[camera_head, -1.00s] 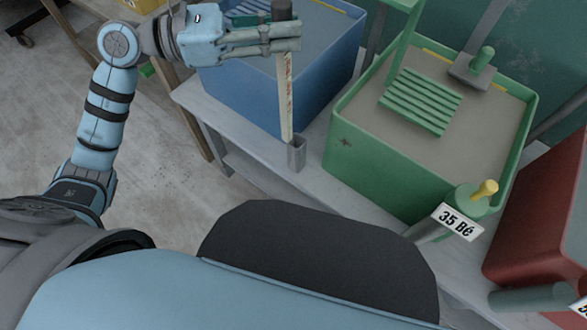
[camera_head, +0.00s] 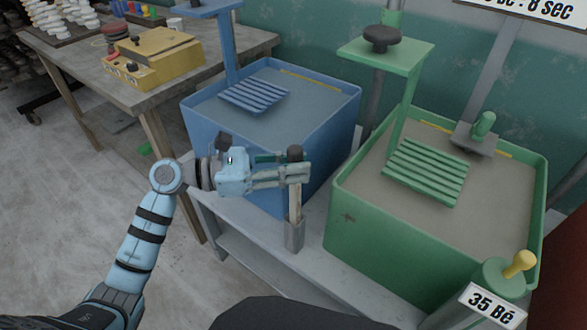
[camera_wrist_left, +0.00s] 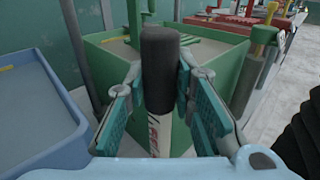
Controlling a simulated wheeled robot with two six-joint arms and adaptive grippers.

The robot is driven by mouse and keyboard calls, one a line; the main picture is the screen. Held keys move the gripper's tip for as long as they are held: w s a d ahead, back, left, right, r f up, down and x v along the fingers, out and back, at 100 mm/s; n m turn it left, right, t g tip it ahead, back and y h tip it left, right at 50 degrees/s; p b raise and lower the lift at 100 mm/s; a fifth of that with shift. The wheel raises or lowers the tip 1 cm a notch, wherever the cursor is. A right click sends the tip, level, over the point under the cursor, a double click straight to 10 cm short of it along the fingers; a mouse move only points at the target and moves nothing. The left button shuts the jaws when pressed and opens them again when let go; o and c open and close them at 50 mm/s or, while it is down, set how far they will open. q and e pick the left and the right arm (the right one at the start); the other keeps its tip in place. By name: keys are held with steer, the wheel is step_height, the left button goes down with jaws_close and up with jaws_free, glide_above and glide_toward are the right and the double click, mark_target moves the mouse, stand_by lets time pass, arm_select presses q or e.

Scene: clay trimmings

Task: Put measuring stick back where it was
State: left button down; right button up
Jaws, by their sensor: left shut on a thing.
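The measuring stick (camera_head: 295,202) is a pale, marked strip with a dark cylindrical cap. It stands close to upright between the blue and green tubs. My left gripper (camera_head: 296,172) is shut on it just below the cap. The lower part of the stick goes down into a small grey square holder (camera_head: 294,237) at the front edge of the bench, so its bottom end is hidden. In the left wrist view the dark cap (camera_wrist_left: 160,65) stands between the teal finger pads, with red marks on the strip below. My right gripper is not in view.
A blue tub (camera_head: 192,108) and a green tub (camera_head: 345,245) of grey material flank the stick closely. A green cylinder with a yellow knob (camera_head: 520,263) stands at the lower right, by a "35 Bé" sign (camera_head: 490,308). A wooden table (camera_head: 118,95) is at the left.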

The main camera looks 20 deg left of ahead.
arm_select(q)
steer(key=shift+f, duration=0.1)
steer(key=shift+f, duration=0.1)
steer(key=c, duration=1.4)
jaws_free()
steer(key=shift+o, duration=0.2)
steer(key=shift+r, duration=0.3)
steer(key=b+v, duration=0.1)
steer(key=v, duration=1.1)
